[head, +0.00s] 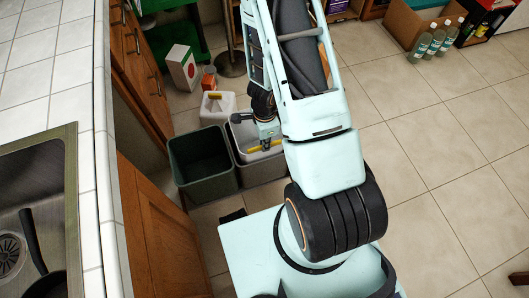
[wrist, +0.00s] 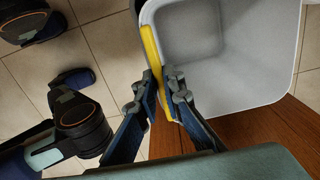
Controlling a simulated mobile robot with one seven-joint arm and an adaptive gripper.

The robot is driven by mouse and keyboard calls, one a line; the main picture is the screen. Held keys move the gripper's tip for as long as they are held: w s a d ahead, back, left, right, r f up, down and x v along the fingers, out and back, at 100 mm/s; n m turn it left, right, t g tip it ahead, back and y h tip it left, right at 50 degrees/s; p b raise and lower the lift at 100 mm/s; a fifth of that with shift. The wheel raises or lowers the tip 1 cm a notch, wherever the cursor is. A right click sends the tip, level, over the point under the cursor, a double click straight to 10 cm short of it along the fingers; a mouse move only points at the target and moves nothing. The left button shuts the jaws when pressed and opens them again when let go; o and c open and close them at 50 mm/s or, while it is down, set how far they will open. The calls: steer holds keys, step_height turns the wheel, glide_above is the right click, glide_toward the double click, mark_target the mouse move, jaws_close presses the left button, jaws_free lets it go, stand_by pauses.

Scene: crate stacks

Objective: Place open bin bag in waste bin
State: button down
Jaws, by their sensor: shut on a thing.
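A pale, open-topped bin bag (wrist: 235,50) with a yellow strip (wrist: 153,60) on its rim fills the upper right of the wrist view. My gripper (wrist: 168,97) is shut on this rim at the yellow strip. In the head view my gripper (head: 265,146) is at the pale bag rim (head: 243,134), partly hidden by my arm. A grey bin wall (head: 262,171) shows just below the bag. I cannot tell how deep the bag sits in it. A dark green open bin (head: 203,163) stands directly to the left and looks empty.
A white jug (head: 217,108) and a white box with a red mark (head: 183,68) stand behind the bins. Wooden cabinets (head: 155,225) and a counter with a sink (head: 40,190) lie to the left. Bottles (head: 420,48) stand far right. The tiled floor (head: 430,140) at right is clear.

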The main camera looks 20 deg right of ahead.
steer(key=shift+f+b, duration=0.85)
steer(key=shift+f, duration=1.5)
steer(key=shift+f, duration=0.15)
steer(key=c, duration=2.1)
jaws_free()
step_height(320, 180, up, 12)
steer(key=p, duration=0.5)
steer(key=shift+r, duration=0.2)
